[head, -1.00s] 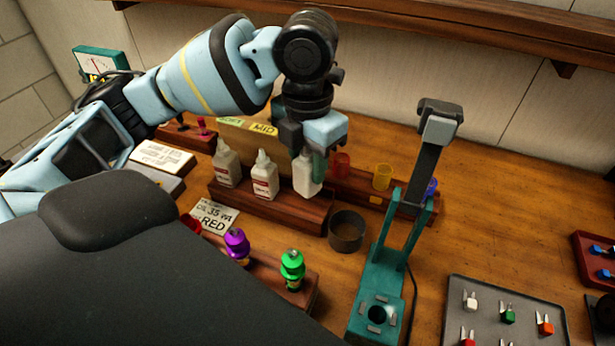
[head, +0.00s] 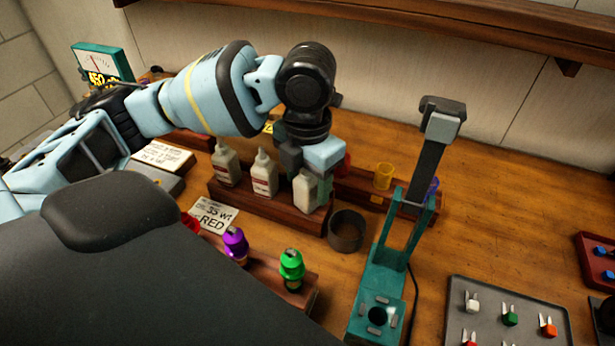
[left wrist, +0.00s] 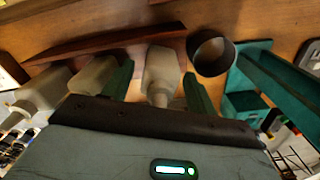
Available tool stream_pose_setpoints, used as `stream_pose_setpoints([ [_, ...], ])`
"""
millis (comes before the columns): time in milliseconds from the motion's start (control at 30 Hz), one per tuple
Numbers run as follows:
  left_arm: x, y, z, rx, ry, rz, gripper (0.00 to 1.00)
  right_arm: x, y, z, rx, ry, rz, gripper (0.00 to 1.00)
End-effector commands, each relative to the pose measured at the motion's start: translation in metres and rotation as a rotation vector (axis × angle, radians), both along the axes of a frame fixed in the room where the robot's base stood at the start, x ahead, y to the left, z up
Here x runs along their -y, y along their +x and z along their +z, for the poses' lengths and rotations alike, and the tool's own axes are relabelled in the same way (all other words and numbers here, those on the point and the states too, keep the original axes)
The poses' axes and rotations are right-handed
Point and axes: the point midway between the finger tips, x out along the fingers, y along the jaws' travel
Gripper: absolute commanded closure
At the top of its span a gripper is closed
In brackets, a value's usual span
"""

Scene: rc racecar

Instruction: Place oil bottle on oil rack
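A white oil bottle (head: 305,192) with a pale label stands nearly upright at the right end of the brown oil rack (head: 252,203). My left gripper (head: 314,180) is over the right-end bottle, pointing down. In the left wrist view its green fingers (left wrist: 158,75) are on either side of this bottle (left wrist: 162,72), with a gap showing at the left finger. The bottle's top is partly hidden by the gripper. My right gripper is not in view.
A dark round cup (head: 347,231) stands close right of the rack. Behind is a rack with a yellow cup (head: 384,176). Purple and green bottles (head: 292,266) stand in front.

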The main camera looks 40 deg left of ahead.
Motion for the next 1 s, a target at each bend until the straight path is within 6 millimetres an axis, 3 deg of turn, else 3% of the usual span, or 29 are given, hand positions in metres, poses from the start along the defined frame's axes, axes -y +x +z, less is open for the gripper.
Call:
stream_pose_setpoints([
  [267,0.000,0.000,0.005,0.002,0.000,0.000,0.42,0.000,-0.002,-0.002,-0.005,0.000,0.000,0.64],
  [800,0.000,0.000,0.103,0.004,-0.001,0.000,0.42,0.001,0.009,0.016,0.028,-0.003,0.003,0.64],
  [1000,0.000,0.000,0.122,0.002,0.000,0.000,0.42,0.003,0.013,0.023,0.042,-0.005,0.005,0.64],
])
